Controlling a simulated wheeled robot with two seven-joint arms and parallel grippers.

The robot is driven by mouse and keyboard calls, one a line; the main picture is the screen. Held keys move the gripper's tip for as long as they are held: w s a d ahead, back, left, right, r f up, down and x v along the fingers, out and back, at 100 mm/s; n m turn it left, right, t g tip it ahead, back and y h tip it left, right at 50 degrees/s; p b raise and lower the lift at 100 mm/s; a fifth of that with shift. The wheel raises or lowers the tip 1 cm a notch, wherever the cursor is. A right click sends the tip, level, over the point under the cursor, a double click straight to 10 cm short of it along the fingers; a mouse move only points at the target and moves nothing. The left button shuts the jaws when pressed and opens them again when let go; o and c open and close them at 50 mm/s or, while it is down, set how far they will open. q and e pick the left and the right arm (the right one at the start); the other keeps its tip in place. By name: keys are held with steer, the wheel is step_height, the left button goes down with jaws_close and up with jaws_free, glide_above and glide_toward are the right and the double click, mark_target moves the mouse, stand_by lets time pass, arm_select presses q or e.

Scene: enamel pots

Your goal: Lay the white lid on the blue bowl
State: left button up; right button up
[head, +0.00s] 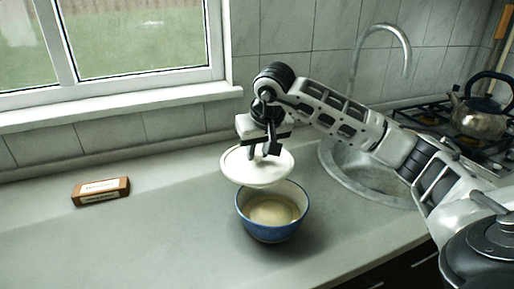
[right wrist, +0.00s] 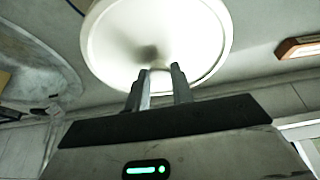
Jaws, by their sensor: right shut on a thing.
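The white lid (head: 240,170) is a round disc held in the air above the back part of the blue bowl. My right gripper (head: 262,150) is shut on the lid's knob from above. In the right wrist view the lid (right wrist: 190,35) fills the top, with the fingers (right wrist: 158,88) closed at its centre. The blue bowl (head: 272,230) stands upright on the counter, with a pale inside partly visible below the lid's front edge. The lid hides the bowl's back rim. My left gripper is not in view.
A brown box (head: 101,191) lies on the grey counter (head: 160,235) at the left. A round sink (head: 340,178) with a tall tap (head: 405,50) is behind my right arm. A kettle (head: 484,108) stands on the stove at the right.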

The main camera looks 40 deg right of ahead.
mark_target(273, 183)
steer(key=shift+s+a+f+b, duration=0.1)
steer(key=shift+s+a+b, duration=0.1)
steer(key=shift+s, duration=0.5)
steer(key=shift+s+a+f+b, duration=0.1)
steer(key=shift+s+a+b, duration=0.1)
steer(key=shift+s, duration=0.45)
steer(key=shift+s+a+b, duration=0.25)
steer(key=shift+s+b, duration=0.05)
steer(key=shift+s, duration=0.5)
steer(key=shift+s+a+b, duration=0.25)
steer(key=shift+s+b, duration=0.05)
steer(key=shift+s, duration=0.5)
steer(key=shift+s+a+f+b, duration=0.1)
steer(key=shift+s+a+b, duration=0.15)
steer(key=shift+s, duration=0.4)
steer(key=shift+s+a+b, duration=0.15)
steer(key=shift+s+b, duration=0.1)
steer(key=shift+s, duration=0.35)
steer(key=shift+s+f+b, duration=0.15)
steer(key=shift+f+b, duration=0.15)
steer(key=shift+b, duration=0.05)
steer(key=shift+f+b, duration=0.65)
steer(key=shift+f, duration=0.1)
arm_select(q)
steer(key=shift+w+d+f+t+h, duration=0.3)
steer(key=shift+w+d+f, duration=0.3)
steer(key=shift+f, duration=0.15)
arm_select(e)
steer(key=shift+f, duration=0.2)
